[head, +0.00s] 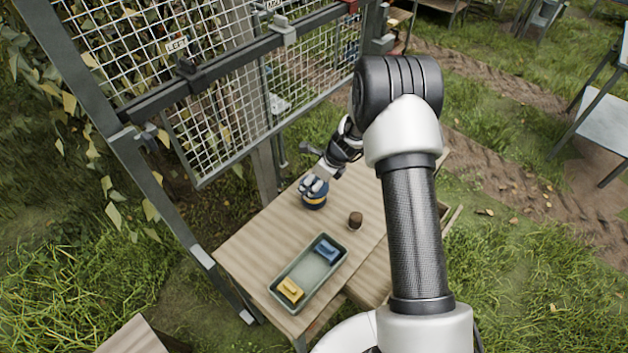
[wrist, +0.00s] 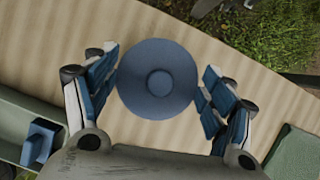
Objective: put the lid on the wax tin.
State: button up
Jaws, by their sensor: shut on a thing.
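The blue round lid (wrist: 158,80) with a raised knob is between the fingers of my gripper (wrist: 160,66) in the wrist view. My gripper is shut on the lid. In the head view, my gripper (head: 315,184) is over a dark blue round thing with a yellow band, the wax tin (head: 315,203), on the wooden table. The fingers partly cover it there. In the wrist view the lid hides whatever is under it. I cannot tell whether the lid is seated on the tin or just above it.
A green tray (head: 330,277) with a blue block (head: 325,250) and a yellow block (head: 290,290) lies at the table's near side. A small brown cup-like thing (head: 355,219) stands right of the tin. A wire-mesh frame (head: 215,125) rises behind the table (head: 255,240).

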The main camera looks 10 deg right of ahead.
dwell(0.4)
jog(key=o, duration=0.6)
jog(key=shift+p+v, duration=3.4)
jog(key=shift+v, duration=2.1)
